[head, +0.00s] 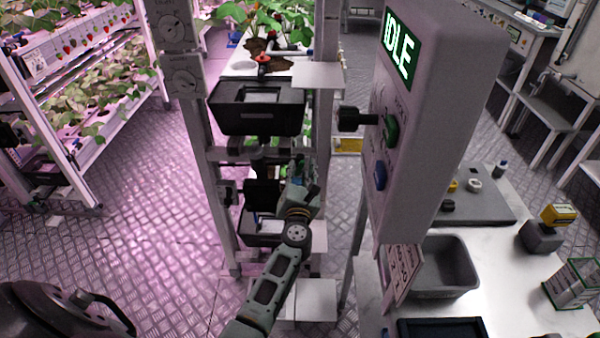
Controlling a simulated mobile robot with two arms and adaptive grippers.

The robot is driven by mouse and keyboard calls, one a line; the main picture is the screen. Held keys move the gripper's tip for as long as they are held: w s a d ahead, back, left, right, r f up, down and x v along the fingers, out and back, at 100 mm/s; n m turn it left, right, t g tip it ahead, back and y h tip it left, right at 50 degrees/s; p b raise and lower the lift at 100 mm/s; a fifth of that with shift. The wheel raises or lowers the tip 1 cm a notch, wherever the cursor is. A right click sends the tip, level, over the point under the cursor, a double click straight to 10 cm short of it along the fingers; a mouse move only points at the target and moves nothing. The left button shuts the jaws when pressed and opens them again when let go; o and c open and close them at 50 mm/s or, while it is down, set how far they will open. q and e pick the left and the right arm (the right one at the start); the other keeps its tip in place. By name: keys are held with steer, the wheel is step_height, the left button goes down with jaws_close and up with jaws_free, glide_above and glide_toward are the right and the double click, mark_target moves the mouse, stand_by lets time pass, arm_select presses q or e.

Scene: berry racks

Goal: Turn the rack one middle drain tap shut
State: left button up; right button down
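The rack (195,130) stands upright in the middle of the head view, with black trays at several levels. A red-handled tap (263,60) shows at its top level, above the upper black tray (255,112). My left gripper (300,172) reaches into the rack at middle height, below the upper tray and beside the lower dark trays. Its fingers are small and blend with the dark rack parts, so I cannot tell whether they are open or touching anything. I cannot make out the middle drain tap; the gripper and trays crowd that spot. My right gripper is out of view.
A grey control box (430,110) with an IDLE display stands close to the right of my arm. A white bench (490,300) with a grey bin (445,268) is at lower right. A planted rack (75,110) stands left. The metal floor (150,220) between is clear.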

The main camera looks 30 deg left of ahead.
arm_select(q)
jaws_close()
